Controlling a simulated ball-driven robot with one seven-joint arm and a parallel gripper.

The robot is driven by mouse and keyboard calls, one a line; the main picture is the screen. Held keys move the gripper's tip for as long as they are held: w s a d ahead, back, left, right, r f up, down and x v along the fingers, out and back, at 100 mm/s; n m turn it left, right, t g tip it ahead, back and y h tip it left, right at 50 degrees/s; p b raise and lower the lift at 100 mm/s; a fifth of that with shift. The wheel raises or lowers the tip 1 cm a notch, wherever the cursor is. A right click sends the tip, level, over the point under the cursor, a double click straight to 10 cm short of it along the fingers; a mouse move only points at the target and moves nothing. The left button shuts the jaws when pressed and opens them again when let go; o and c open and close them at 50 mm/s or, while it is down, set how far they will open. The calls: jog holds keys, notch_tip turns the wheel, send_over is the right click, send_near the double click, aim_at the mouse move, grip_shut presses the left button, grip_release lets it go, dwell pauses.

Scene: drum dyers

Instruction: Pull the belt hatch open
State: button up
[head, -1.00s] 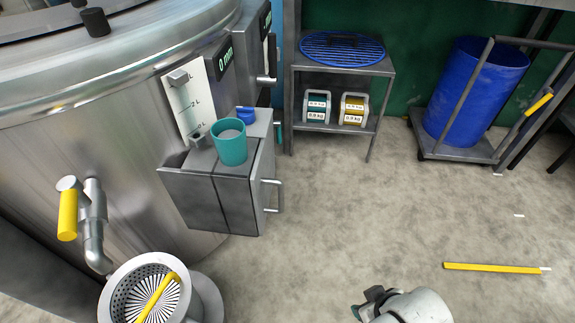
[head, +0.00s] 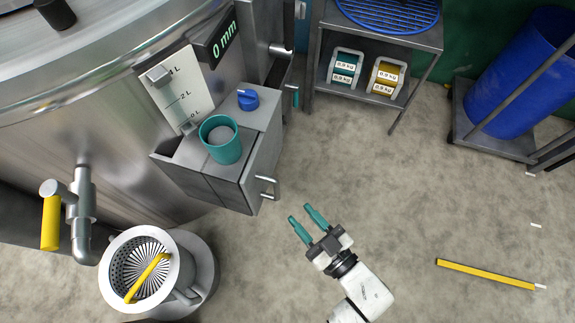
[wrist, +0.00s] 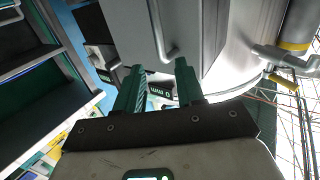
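A grey metal box juts from the side of the steel drum. Its right end is a panel (head: 256,169) with a bar handle (head: 267,188), which I take to be the belt hatch; it looks closed. The panel (wrist: 188,30) and its handle (wrist: 161,38) also show in the wrist view, ahead of the fingers. My gripper (head: 301,213) is open and empty, to the lower right of the handle and apart from it. Its two teal fingers (wrist: 158,73) point toward the panel in the wrist view.
A teal cup (head: 221,141) and a blue knob (head: 248,99) are on top of the box. A steel drain basket (head: 114,275) stands at lower left. A rack (head: 431,40) holds two labelled weights.

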aim_at(278, 188)
jog(key=b+x, duration=0.1)
jog(key=x, duration=0.2)
jog(key=b+x, duration=0.1)
jog(key=x, duration=0.3)
jog(key=b+x, duration=0.1)
jog(key=x, duration=0.3)
jog(key=shift+r, duration=0.25)
jog(key=shift+s, duration=0.1)
grip_shut()
